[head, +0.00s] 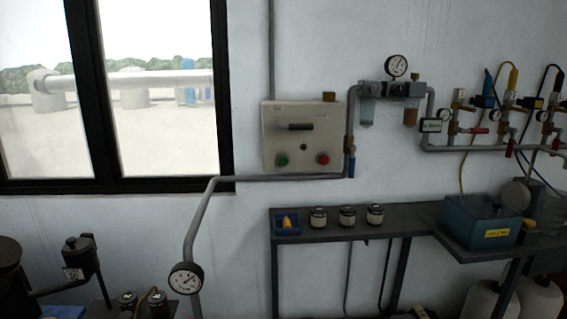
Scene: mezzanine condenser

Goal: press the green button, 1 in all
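The green button (282,160) is at the lower left of a beige control box (303,122) on the white wall, in the middle of the head view. A red button (323,159) is at the lower right of the same box. A dark handle (295,127) lies level across the upper part of the box, with a small dark knob (303,147) below it. Nothing covers the green button. Neither of my grippers is in view.
A grey pipe (262,178) runs just under the box and bends down to a gauge (186,278). A dark shelf (340,229) below carries a blue tray (287,232), several small jars and a blue bin (470,222). A window is at the left.

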